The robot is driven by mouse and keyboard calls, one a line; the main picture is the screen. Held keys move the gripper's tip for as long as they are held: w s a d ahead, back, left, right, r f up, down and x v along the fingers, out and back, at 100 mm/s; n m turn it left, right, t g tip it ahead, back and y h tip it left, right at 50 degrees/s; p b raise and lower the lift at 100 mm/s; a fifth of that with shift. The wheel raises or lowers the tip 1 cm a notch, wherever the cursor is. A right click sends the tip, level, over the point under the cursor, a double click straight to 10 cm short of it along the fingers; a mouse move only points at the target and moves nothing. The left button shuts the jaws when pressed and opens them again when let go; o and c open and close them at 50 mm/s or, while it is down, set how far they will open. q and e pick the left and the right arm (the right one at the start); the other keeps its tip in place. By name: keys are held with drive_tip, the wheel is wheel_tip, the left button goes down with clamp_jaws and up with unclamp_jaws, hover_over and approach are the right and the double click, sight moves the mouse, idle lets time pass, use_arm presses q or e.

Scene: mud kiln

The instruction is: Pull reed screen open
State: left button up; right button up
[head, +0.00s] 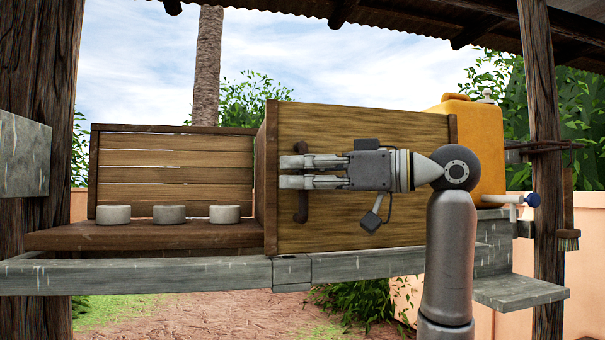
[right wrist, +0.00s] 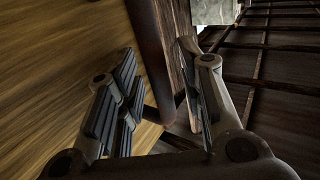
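The reed screen (head: 340,125) is a yellow-brown panel in a dark wooden frame, covering the right part of the shelf unit. Its dark upright handle (head: 301,208) is near the panel's left edge. My right gripper (head: 288,172) reaches in from the right, with its fingers across the middle of the handle. In the right wrist view, the handle (right wrist: 152,50) runs between the two fingers of the right gripper (right wrist: 160,98), with a gap showing beside the left finger pads. Whether the right finger touches it is unclear. My left gripper is not in view.
Three pale round pots (head: 170,214) stand on the wooden shelf (head: 150,237) in the open left bay. An orange jug (head: 480,130) with a tap stands at the right behind the screen. Wooden posts stand on both sides, and a grey beam (head: 140,276) runs below.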

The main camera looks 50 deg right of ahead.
drive_tip(key=v, duration=1.2)
idle(0.3)
